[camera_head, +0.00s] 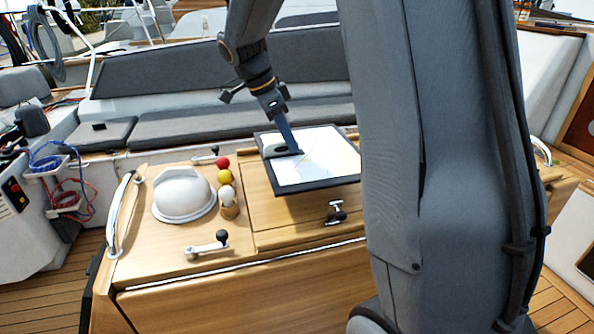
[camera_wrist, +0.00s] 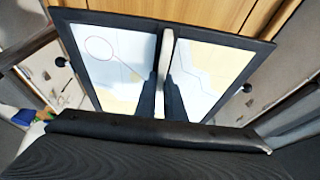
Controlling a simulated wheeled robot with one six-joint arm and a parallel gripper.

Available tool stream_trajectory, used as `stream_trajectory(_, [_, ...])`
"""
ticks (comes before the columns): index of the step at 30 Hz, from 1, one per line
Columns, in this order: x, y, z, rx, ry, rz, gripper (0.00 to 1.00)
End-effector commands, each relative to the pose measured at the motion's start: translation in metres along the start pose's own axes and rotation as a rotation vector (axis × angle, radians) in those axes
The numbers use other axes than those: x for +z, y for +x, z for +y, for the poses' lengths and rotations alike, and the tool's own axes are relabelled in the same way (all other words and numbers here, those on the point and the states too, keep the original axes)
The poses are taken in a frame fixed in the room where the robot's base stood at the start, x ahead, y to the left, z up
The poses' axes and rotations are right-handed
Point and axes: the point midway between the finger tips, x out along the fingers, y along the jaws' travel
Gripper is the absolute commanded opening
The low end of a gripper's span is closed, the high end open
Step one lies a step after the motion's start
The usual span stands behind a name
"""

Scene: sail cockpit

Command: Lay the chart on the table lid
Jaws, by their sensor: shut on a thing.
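The chart (camera_head: 325,165) is a pale sheet on a dark-edged board. It is over the wooden table lid (camera_head: 285,217), covering much of it in the head view. My gripper (camera_head: 287,150) is shut on the chart near its left side in that view. In the wrist view the chart (camera_wrist: 108,58) fills the middle, with my dark fingers (camera_wrist: 164,90) at its centre line. Bare wood shows past its far edge. I cannot tell whether the chart's underside touches the lid. My arm hides the right part of the table.
On the table left of the lid are a white dome (camera_head: 184,195), red, yellow and white balls (camera_head: 225,177) and a black-knobbed lever (camera_head: 208,245). Another small black-knobbed fitting (camera_head: 336,213) stands at the lid's front. A metal rail (camera_head: 122,215) edges the left. Grey cushions (camera_head: 240,120) lie behind.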

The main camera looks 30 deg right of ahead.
Motion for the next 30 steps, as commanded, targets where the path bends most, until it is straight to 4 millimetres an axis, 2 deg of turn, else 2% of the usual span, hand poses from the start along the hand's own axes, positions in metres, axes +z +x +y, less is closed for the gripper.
stream_trajectory(6, [0.014, 0.034, 0.002, 0.004, -0.002, 0.001, 0.00])
stream_trajectory(14, [0.022, 0.053, 0.001, 0.003, -0.001, 0.000, 0.00])
stream_trajectory(19, [0.030, 0.074, 0.001, 0.004, -0.002, 0.001, 0.00])
stream_trajectory(30, [0.033, 0.080, 0.000, 0.000, 0.001, 0.000, 0.00])
